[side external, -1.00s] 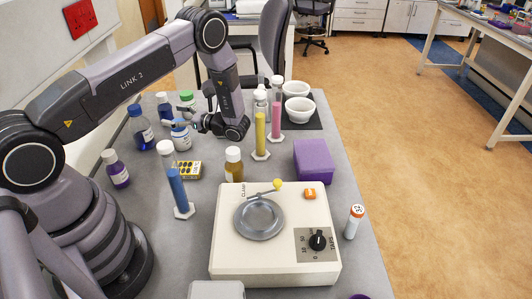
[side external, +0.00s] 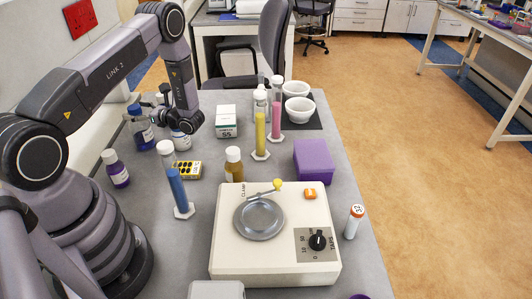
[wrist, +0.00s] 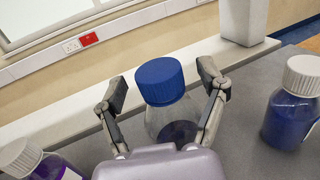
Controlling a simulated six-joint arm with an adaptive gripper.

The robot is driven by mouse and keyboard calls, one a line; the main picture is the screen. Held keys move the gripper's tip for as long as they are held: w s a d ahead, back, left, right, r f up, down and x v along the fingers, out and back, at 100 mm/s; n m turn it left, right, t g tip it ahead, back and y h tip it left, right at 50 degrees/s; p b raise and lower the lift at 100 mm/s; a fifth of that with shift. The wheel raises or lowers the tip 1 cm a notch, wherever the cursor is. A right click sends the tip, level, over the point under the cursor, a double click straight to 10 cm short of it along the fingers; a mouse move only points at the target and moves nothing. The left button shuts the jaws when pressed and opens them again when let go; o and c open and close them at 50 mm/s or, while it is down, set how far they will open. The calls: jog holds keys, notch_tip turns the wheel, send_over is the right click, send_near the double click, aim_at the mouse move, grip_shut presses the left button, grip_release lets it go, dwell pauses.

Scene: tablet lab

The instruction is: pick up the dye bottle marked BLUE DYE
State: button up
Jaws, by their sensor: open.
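In the wrist view a clear bottle with a blue screw cap (wrist: 160,82) and dark liquid stands between the open fingers of my gripper (wrist: 168,88); contact cannot be told. A white-capped bottle of deep blue liquid (wrist: 291,110) stands to the right, a white-capped purple bottle (wrist: 48,165) at lower left. No BLUE DYE marking is readable. In the side view the blue-capped bottle (side external: 142,129) is left of my gripper (side external: 172,114), and the purple bottle (side external: 116,172) is nearer the camera. The deep blue bottle is largely hidden there.
A white-capped bottle (side external: 182,141) stands below my gripper, partly hidden. Near it are a cylinder of blue liquid (side external: 177,187), a yellow box (side external: 187,170), an amber bottle (side external: 234,170) and a green-and-white carton (side external: 227,124). A wall with sockets (wrist: 72,46) lies beyond the bottles.

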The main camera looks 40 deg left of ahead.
jog(key=shift+a, duration=0.1)
jog(key=shift+c, duration=0.2)
grip_shut()
